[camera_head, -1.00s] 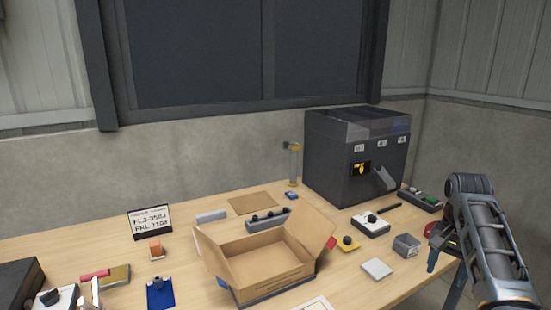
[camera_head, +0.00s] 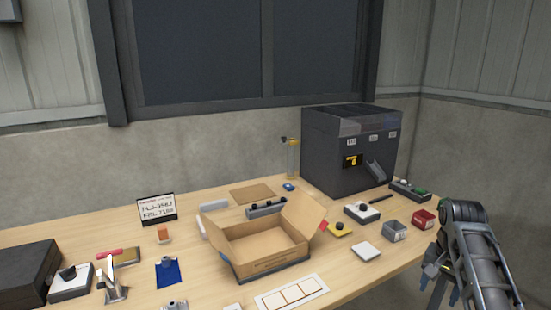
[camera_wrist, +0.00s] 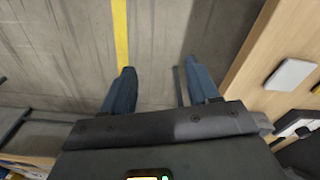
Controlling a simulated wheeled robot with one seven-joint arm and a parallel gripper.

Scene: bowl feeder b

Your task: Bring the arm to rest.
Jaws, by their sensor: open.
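My gripper (camera_wrist: 158,92) shows in the wrist view with its two dark blue fingers spread apart and nothing between them. It points down over the bare floor (camera_wrist: 165,40), beside the edge of the wooden table (camera_wrist: 240,85). In the head view my arm stands at the right, past the table's right end. My gripper (camera_head: 436,272) hangs low there, small and partly hidden by the arm.
An open cardboard box (camera_head: 268,264) stands mid-table. A dark feeder machine (camera_head: 335,160) is at the back right. A red bin (camera_head: 423,218) and a grey bin (camera_head: 395,230) sit near the right end, closest to my arm. A white square (camera_head: 366,251) lies in front.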

